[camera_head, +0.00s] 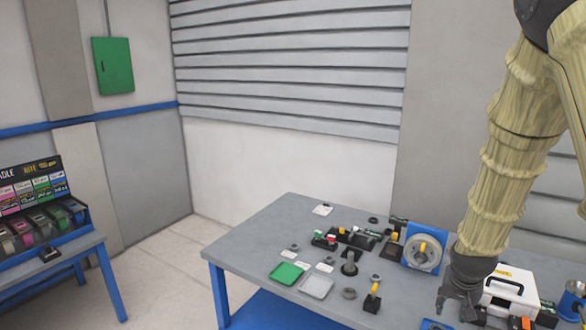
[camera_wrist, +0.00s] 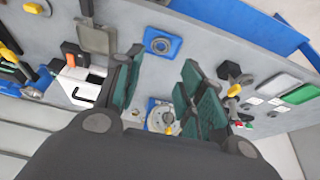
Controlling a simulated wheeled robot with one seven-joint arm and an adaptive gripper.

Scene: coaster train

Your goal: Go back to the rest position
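My gripper (camera_head: 461,308) hangs at the lower right in the head view, above the grey table (camera_head: 262,240). Its tip is left of the white case (camera_head: 510,288). In the wrist view my gripper (camera_wrist: 160,88) has its two dark green finger pads wide apart. Nothing is held between them. My arm comes down from the upper right and hides part of the table's back right.
The table holds a green tray (camera_head: 286,274), a grey tray (camera_head: 316,287), a blue unit with a wheel (camera_head: 424,251) and a yellow-topped black part (camera_head: 372,299). A coaster display (camera_head: 38,215) stands on another table at left. Floor shows between the tables.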

